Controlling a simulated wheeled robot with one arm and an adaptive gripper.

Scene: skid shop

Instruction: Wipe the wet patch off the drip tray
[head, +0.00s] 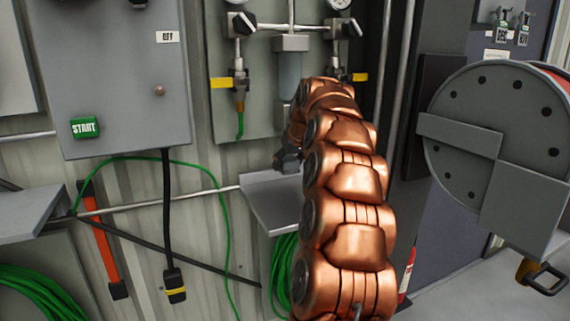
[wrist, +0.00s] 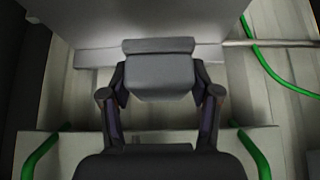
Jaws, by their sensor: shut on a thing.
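The drip tray (head: 268,203) is a small grey shelf on the wall below the gauge panel. My copper arm hides its right part. My gripper (head: 288,160) is a dark shape at the back of the tray, mostly behind the arm. In the wrist view, my gripper (wrist: 160,92) is shut on a grey block (wrist: 160,72). A plain grey surface beyond the block looks like the tray (wrist: 75,20). I cannot tell whether the block touches it. I can make out no wet patch in either view.
The gauge panel (head: 228,110), with valves, is above the tray. A grey START box (head: 115,60) is to the left, with a hanging black cable (head: 167,215). A green hose coil (head: 284,265) hangs below the tray. A large grey reel (head: 490,100) stands at right.

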